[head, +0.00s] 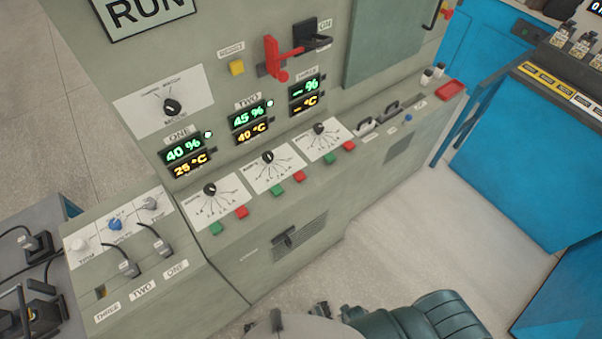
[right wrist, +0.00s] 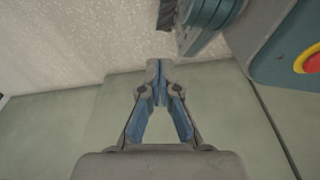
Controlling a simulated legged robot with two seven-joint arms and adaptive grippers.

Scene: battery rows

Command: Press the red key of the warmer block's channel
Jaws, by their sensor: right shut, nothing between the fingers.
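On the grey console, channel ONE's display (head: 183,151) reads 40 % and 25 °C. Channel TWO's display (head: 249,117) reads 45 % and 40 °C, the higher temperature. Channel THREE's display (head: 304,88) shows dashes. Below each is a dial plate with a green and a red key: the first red key (head: 241,212), the middle red key (head: 299,176) under TWO, and the third red key (head: 348,146). My right gripper (right wrist: 158,70) is shut and empty in the right wrist view, with no key visible near its tips. My left gripper is not in view.
A red lever (head: 275,62) and yellow button (head: 237,67) stand out above the displays. A side panel (head: 75,263) at lower left has knobs and cabled plugs. Blue cabinets (head: 520,150) stand at right. Open floor (head: 400,225) lies before the console.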

